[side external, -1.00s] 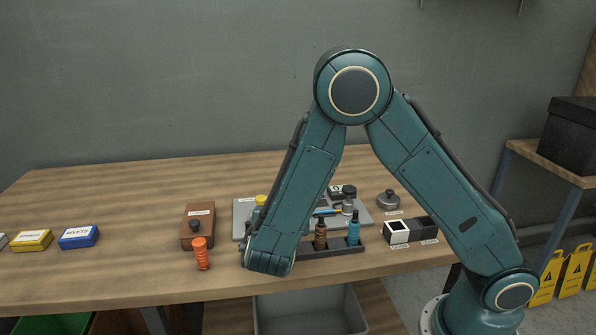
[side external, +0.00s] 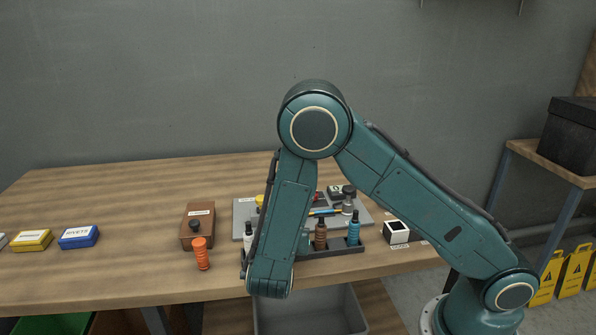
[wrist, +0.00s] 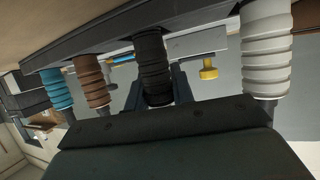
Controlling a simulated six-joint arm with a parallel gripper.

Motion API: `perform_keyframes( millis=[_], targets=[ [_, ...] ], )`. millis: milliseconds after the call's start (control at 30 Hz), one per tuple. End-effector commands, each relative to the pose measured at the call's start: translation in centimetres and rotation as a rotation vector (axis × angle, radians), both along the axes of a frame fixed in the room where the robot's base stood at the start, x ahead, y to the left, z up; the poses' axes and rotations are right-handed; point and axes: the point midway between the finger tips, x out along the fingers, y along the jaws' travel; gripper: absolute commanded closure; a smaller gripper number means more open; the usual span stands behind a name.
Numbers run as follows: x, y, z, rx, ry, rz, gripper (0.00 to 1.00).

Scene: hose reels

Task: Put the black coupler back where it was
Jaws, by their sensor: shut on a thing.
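The black coupler (wrist: 153,62) is ribbed and sits in the middle of the wrist view, between the fingers of my gripper (wrist: 157,88), which are shut on it. It lines up in the dark rack (wrist: 110,38) between a brown coupler (wrist: 90,80) and a white coupler (wrist: 266,50); a blue coupler (wrist: 57,88) stands beyond the brown one. I cannot tell whether its end is fully seated in the rack. In the side view my arm hides my gripper and the black coupler; the blue (side external: 353,234) and brown (side external: 320,236) couplers show in the rack.
An orange ribbed piece (side external: 202,253) and a brown box (side external: 198,232) stand left of my arm. A grey board (side external: 365,214) with small parts lies behind the rack. A white-topped holder (side external: 396,232) stands at right. The front left table is clear.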

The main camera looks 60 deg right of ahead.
Motion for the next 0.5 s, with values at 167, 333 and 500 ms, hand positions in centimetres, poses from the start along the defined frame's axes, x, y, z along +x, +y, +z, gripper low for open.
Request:
perform_keyframes(
  millis=[167, 333, 500],
  targets=[
    [0.01, 0.01, 0.02, 0.0, 0.0, 0.0, 1.0],
    [0.0, 0.0, -0.24, 0.0, 0.0, 0.0, 0.74],
    [0.0, 0.01, -0.2, 0.0, 0.0, 0.0, 0.54]
  ],
)
